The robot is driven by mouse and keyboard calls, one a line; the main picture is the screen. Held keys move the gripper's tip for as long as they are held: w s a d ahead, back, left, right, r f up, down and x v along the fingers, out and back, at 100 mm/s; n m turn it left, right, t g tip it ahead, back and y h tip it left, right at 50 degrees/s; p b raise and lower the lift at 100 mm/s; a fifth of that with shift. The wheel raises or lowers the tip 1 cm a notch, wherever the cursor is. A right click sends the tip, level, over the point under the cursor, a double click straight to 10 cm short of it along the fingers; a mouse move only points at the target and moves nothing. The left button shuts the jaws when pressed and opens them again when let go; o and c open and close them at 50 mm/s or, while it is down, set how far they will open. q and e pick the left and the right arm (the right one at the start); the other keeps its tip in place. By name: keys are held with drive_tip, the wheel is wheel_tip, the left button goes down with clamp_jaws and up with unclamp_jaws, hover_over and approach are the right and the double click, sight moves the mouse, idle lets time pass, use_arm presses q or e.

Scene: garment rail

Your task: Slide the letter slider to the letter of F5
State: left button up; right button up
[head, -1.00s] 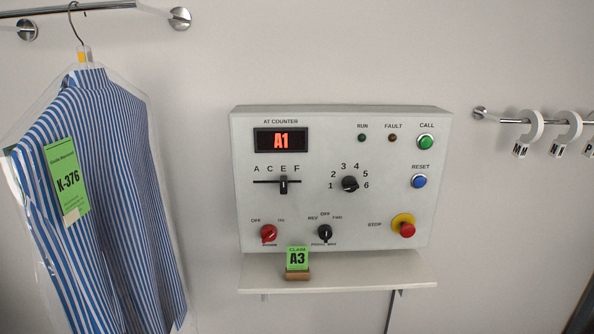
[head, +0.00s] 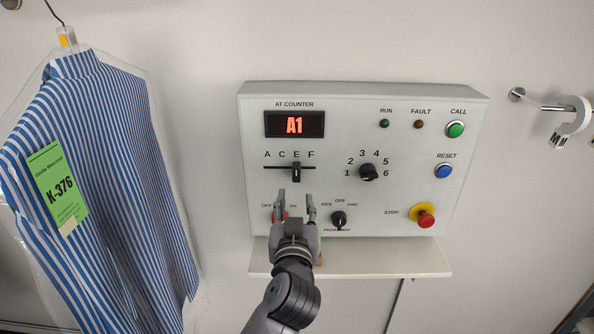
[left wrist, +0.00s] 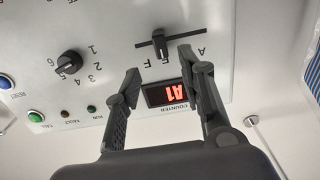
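The letter slider (head: 296,173) is a black knob on a dark horizontal slot marked A, C, E, F on the grey control panel (head: 450,115). The knob stands under the letter E. In the left wrist view the slider knob (left wrist: 159,44) shows upside down, between and beyond the open fingers (left wrist: 160,80). The display (head: 294,124) reads A1. My right gripper is not in view.
A number dial (head: 368,172) and a small black knob (head: 339,219) are right of the slider. A red stop button (head: 426,218) is at lower right. A shelf (head: 400,258) juts out below. A bagged striped shirt (head: 95,180) hangs left.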

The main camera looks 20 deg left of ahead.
sight(296, 178)
use_arm(q)
drive_tip(key=p+x, duration=0.2)
drive_tip(key=x, duration=0.7)
drive_tip(key=shift+w+p, duration=0.3)
drive_tip(key=shift+p, duration=0.1)
drive_tip(key=shift+w+a+f, duration=0.1)
drive_tip(key=shift+w+a, duration=0.15)
drive_tip(key=shift+w, duration=0.4)
clamp_jaws()
